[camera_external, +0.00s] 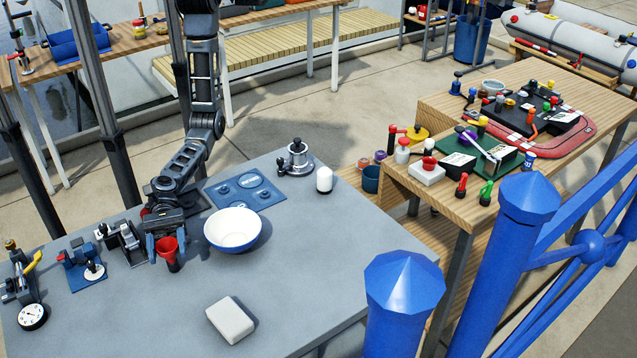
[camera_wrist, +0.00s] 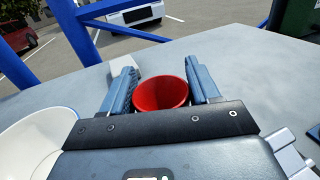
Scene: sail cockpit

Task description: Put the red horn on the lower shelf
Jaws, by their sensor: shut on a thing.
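The red horn (camera_external: 167,247) has a flared red mouth facing up and a dark lower part. It is upright between the fingers of my gripper (camera_external: 166,243), over the left part of the grey table. In the wrist view the red mouth (camera_wrist: 160,93) sits between the two blue-grey fingers of my gripper (camera_wrist: 162,83), which is shut on it. I cannot tell whether the horn's bottom touches the table. A low wooden shelf (camera_external: 425,232) shows beneath the wooden bench on the right, partly hidden by the bench and the blue railing.
A white and blue bowl (camera_external: 233,230) stands just right of the horn; a pale block (camera_external: 230,320) lies in front. A blue stove-like plate (camera_external: 246,190) and a white cylinder (camera_external: 324,179) are farther back. The grey table's right part is clear. Blue railing posts (camera_external: 404,300) stand at the right front.

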